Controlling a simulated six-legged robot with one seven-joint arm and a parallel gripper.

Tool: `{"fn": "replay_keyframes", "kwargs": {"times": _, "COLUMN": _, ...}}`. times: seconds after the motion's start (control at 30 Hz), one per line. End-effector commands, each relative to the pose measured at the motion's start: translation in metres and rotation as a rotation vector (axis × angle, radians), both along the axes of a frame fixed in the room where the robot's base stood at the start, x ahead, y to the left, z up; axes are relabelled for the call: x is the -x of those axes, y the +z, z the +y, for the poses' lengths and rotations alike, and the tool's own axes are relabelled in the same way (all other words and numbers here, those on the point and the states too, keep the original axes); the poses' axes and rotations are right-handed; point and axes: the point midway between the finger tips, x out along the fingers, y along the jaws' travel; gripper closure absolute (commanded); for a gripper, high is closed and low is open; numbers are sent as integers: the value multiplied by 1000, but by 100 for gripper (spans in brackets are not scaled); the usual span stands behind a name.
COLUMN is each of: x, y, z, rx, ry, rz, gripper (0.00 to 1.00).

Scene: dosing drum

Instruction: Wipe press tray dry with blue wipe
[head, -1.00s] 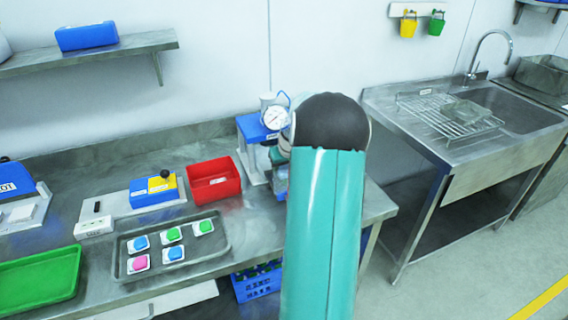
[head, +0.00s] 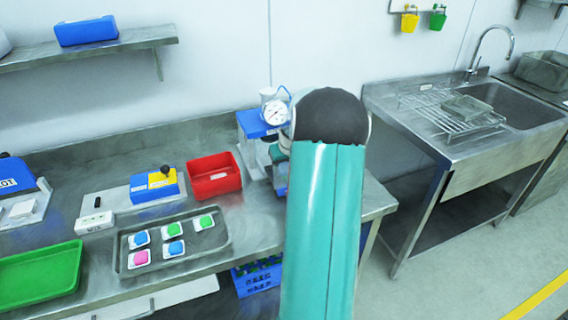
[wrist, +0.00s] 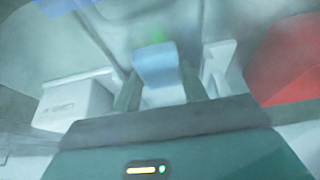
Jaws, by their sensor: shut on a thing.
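In the wrist view my gripper (wrist: 158,82) is shut on a pale blue piece, the blue wipe (wrist: 157,62), pinched between its two fingers. In the head view my teal arm hides the gripper and the wipe. The press (head: 262,125) has a blue top and a round white gauge, and stands on the steel bench just left of my arm. Its lower part is partly behind my arm. I cannot make out the press tray clearly; the wrist view is hazy, with grey metal beyond the wipe.
A red bin (head: 214,176) stands left of the press. A grey tray (head: 222,246) holds several coloured pieces in white holders. A sink (head: 520,105) with a wire rack is at right.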

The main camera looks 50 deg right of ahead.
Motion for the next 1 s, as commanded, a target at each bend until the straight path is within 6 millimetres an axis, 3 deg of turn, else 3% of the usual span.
{"fn": "replay_keyframes", "kwargs": {"times": 1.0, "x": 0, "y": -7, "z": 0, "rx": -2, "ry": -1, "rz": 0, "gripper": 76}}
